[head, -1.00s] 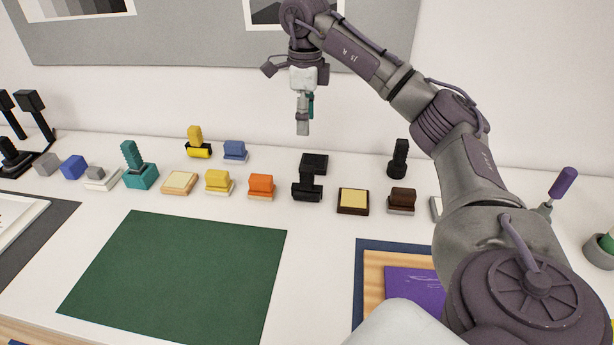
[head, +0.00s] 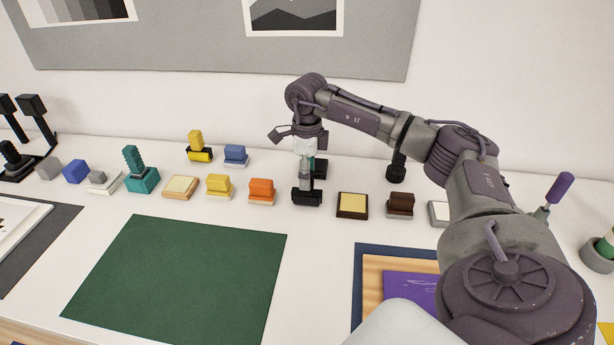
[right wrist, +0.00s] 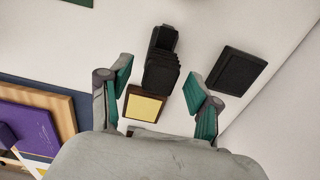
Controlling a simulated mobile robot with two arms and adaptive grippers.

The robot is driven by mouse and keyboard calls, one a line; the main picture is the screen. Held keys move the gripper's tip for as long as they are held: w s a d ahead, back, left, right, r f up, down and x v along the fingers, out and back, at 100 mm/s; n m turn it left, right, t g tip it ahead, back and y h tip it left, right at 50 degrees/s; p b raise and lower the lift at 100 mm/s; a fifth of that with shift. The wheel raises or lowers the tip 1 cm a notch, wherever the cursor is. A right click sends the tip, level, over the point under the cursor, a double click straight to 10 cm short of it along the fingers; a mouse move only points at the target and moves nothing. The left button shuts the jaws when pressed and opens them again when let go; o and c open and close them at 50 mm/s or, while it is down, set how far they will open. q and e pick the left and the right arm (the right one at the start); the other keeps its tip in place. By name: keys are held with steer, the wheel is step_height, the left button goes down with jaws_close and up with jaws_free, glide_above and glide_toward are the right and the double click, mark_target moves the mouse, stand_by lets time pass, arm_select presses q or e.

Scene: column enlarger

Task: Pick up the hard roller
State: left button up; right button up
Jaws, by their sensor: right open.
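A black tool with an upright handle and a wide body, which looks like the hard roller (head: 306,197), stands on the white table. My right gripper (head: 305,178) is directly above it and hides its handle in the head view. In the right wrist view the black tool (right wrist: 161,70) lies between the two teal fingers of my right gripper (right wrist: 160,84). The fingers are spread, with a gap visible on both sides. Whether the fingers are down around the handle I cannot tell. My left gripper is not in view.
A black block (head: 320,168) is close behind the tool and also shows in the right wrist view (right wrist: 236,70). An orange block (head: 262,188) and a cream-topped dark block (head: 352,204) flank it. A green mat (head: 180,280) lies clear in front.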

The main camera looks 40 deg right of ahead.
steer(key=shift+f, duration=0.5)
steer(key=shift+c, duration=0.3)
jaws_close()
steer(key=shift+r, duration=0.1)
